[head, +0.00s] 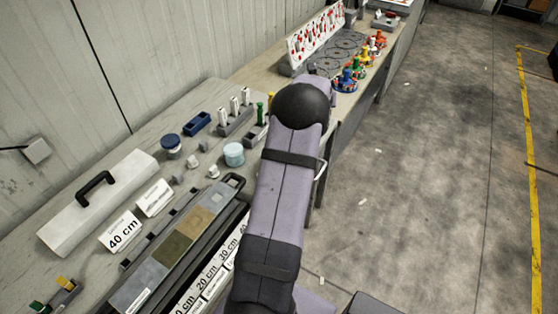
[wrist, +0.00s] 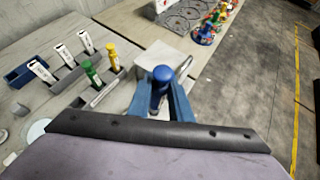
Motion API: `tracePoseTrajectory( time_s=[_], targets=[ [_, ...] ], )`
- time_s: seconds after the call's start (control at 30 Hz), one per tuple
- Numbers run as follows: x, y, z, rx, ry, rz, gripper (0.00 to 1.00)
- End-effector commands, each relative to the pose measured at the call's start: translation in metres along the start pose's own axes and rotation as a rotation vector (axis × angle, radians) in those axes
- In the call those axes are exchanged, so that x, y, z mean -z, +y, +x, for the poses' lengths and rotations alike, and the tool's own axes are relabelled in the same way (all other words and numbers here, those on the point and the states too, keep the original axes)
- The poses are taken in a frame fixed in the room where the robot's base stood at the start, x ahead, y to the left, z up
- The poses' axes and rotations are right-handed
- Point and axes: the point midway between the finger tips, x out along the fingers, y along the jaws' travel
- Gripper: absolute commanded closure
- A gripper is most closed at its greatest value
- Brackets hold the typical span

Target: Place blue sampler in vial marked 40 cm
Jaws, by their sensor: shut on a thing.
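My gripper (wrist: 163,102) is shut on the blue sampler (wrist: 162,75), which stands roughly upright between the two blue fingers. In the head view my arm hides both. Several white vials with dark print (wrist: 61,53) stand in a grey rack (wrist: 70,80) to the left of the gripper; the same vials show in the head view (head: 234,106). Their markings are too small to read. A green sampler (wrist: 91,72) and a yellow sampler (wrist: 112,56) stand between the vials and my gripper. The blue sampler is apart from the vials.
A "40 cm" card (head: 121,232) stands by the white case (head: 95,205). A long core tray (head: 180,245), a pale blue jar (head: 234,154) and a blue box (head: 197,123) lie on the bench. Coloured pieces (head: 347,80) stand along the far bench edge.

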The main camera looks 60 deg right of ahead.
Motion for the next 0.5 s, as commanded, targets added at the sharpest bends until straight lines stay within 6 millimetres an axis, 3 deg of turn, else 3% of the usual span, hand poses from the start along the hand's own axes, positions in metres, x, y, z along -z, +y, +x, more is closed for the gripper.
tracePoseTrajectory(
  time_s=[0.1, 0.2, 0.27, 0.5],
  targets=[
    [0.011, -0.01, -0.009, -0.015, 0.002, -0.007, 1.0],
    [0.023, -0.005, -0.015, -0.065, 0.002, -0.042, 1.0],
    [0.031, 0.004, -0.019, -0.106, 0.001, -0.069, 1.0],
    [0.062, 0.062, -0.033, -0.324, 0.001, -0.22, 1.0]
  ],
)
